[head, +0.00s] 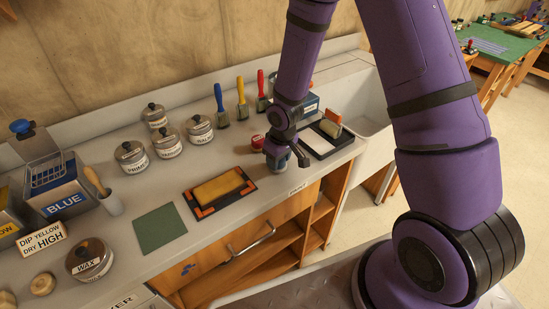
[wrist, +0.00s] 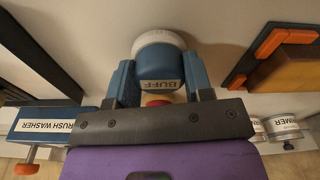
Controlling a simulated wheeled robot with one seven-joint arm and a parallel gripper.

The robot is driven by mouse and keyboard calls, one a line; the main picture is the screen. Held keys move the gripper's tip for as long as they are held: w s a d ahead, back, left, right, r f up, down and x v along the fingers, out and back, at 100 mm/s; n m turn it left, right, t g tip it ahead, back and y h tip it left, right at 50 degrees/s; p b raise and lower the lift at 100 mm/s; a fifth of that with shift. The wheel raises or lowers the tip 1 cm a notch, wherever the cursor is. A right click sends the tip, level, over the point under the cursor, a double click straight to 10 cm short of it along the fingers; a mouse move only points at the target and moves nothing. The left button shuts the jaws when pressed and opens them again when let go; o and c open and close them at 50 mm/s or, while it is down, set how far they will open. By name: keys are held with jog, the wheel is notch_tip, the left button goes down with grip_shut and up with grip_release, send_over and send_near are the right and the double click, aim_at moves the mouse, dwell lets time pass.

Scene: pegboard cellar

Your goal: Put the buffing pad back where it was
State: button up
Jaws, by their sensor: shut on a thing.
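The buffing pad, a blue body marked BUFF with a white rounded end, is between the blue fingers of my gripper (wrist: 160,85); the pad (wrist: 160,60) shows clearly in the wrist view. My gripper (head: 277,158) is shut on it. In the head view the gripper is low over the counter (head: 237,155), near its front edge, between the orange-cornered board and the black tray. The pad is mostly hidden there by the fingers, and I cannot tell whether it touches the counter.
The orange-cornered board (head: 195,211) holds a yellow block. A green mat (head: 160,228) lies left of it. The black tray (head: 343,146) with a white sheet is right of my gripper. A red-topped item (head: 257,143) stands close behind-left. Lidded jars (head: 168,143) and upright brushes (head: 242,100) stand farther back.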

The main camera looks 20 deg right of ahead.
jog(key=o, duration=1)
jog(key=shift+f, duration=0.1)
notch_tip(320, 180, up, 12)
jog(key=s, duration=0.1)
notch_tip(320, 180, up, 18)
jog(key=f+m+t+h, duration=0.1)
jog(key=m+t, duration=0.1)
send_over(282, 161)
jog(key=s+d, duration=0.5)
jog(key=s, duration=0.3)
jog(key=s+r+m, duration=0.1)
jog(key=s+r, duration=0.2)
jog(key=s, duration=0.2)
jog(key=s+d+r+m+t, duration=0.1)
jog(key=s+r, duration=0.3)
jog(key=s, duration=0.1)
jog(key=s+d+r+m+t, duration=0.1)
jog(key=s+r, duration=0.2)
jog(key=s, duration=0.2)
jog(key=shift+s+r, duration=0.3)
jog(key=shift+r, duration=0.1)
